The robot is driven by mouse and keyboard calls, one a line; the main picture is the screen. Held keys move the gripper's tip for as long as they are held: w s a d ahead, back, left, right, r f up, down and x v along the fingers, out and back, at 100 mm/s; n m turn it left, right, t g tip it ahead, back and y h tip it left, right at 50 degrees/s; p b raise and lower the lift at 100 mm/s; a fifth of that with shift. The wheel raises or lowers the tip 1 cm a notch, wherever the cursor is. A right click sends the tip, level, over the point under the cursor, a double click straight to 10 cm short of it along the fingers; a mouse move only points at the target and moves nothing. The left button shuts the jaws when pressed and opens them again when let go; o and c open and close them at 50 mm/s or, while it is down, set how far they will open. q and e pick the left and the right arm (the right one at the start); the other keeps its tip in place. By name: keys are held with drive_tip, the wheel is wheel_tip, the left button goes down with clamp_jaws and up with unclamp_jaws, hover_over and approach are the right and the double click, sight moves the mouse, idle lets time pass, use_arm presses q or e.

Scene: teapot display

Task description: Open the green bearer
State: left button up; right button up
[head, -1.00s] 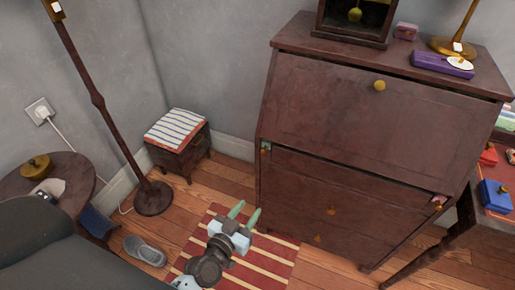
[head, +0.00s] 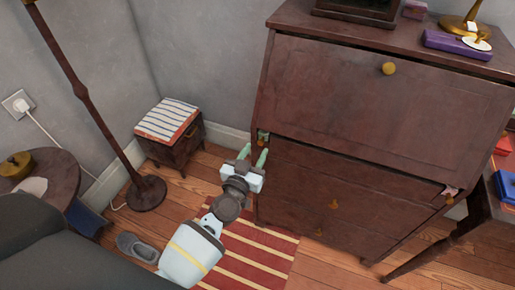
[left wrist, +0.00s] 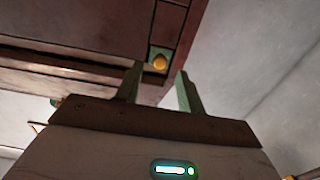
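The green bearer (head: 261,135) is a small green-fronted piece with a gold knob, set at the upper left of the drawers under the desk's sloping front. It appears flush or nearly so. In the left wrist view the green bearer (left wrist: 153,52) and its gold knob (left wrist: 160,62) lie just beyond the fingertips. My left gripper (head: 254,154) is open, with its two green fingers pointing at the desk just below and in front of the bearer. In the wrist view my left gripper (left wrist: 159,74) has nothing between its fingers. My right gripper is not in view.
The dark wooden desk (head: 385,115) has a closed sloping front with a gold knob. A pink bearer (head: 450,191) is at its right. A small striped-top cabinet (head: 168,118), a floor lamp (head: 147,191) and a grey shoe (head: 136,247) stand left. A striped rug (head: 262,250) lies before the desk.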

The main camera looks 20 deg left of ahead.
use_arm(q)
drive_tip(key=shift+w, duration=1.25)
clamp_jaws()
